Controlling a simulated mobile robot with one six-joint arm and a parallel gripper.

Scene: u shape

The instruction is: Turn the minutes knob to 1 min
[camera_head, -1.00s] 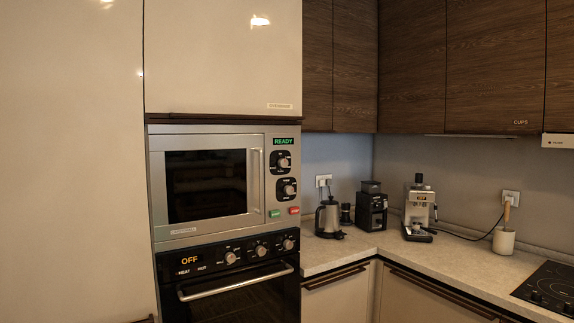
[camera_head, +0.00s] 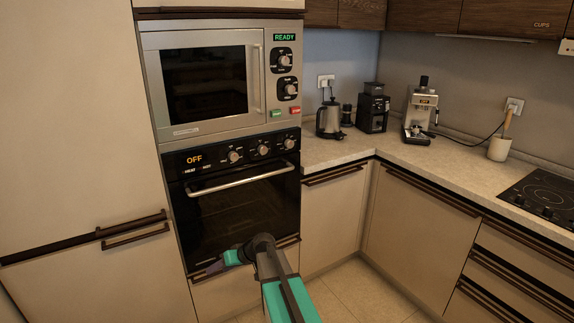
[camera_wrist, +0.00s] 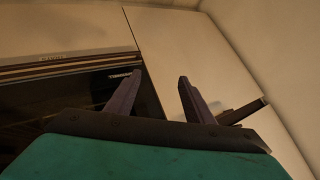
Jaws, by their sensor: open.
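The microwave (camera_head: 155,75) is built into the tall cabinet, its door shut and its display (camera_head: 284,37) reading READY in green. On its right panel are an upper round knob (camera_head: 283,60) and a lower round knob (camera_head: 289,89). Their labels are too small to read, so I cannot tell which one is the minutes knob or its setting. My gripper (camera_head: 208,270) is low in front of the oven, well below both knobs. In the wrist view my gripper (camera_wrist: 156,86) is open, with nothing between its two fingers. No microwave knob can be made out there.
The oven (camera_head: 235,215) below shows OFF, has several knobs and a projecting handle (camera_head: 240,180). A cabinet handle (camera_head: 135,235) sticks out at left. A kettle (camera_head: 329,119), grinder (camera_head: 373,108) and espresso machine (camera_head: 419,112) stand on the counter (camera_head: 450,165). The floor (camera_head: 340,295) at right is clear.

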